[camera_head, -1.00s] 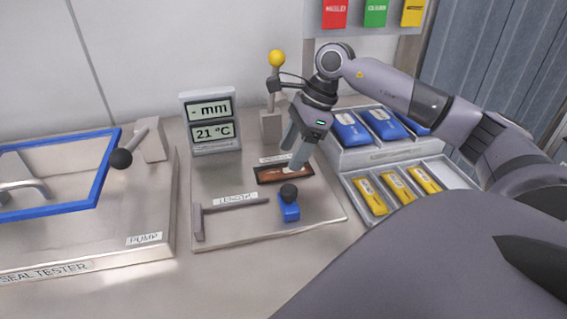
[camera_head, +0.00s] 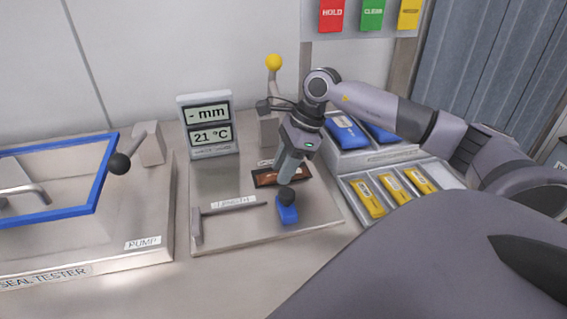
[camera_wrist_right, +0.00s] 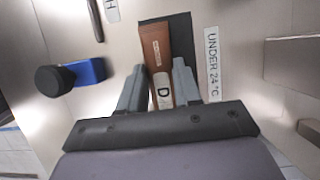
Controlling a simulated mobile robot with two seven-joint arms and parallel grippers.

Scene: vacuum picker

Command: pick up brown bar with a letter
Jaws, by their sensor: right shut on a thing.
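The brown bar (camera_wrist_right: 157,52) lies in a dark recess on the metal plate, with a pale label bearing the letter D near my fingers. In the head view the brown bar (camera_head: 269,179) is partly hidden by my right gripper (camera_head: 286,180). In the right wrist view my right gripper (camera_wrist_right: 158,85) has one finger on each side of the bar's near end and is shut on it. The bar is still at the plate. My left gripper is not in view.
A display reading 21 °C (camera_head: 209,124) and a yellow-knobbed lever (camera_head: 274,64) stand behind. Yellow bars (camera_head: 393,189) lie in a tray at right. The seal tester (camera_head: 130,262) is at left.

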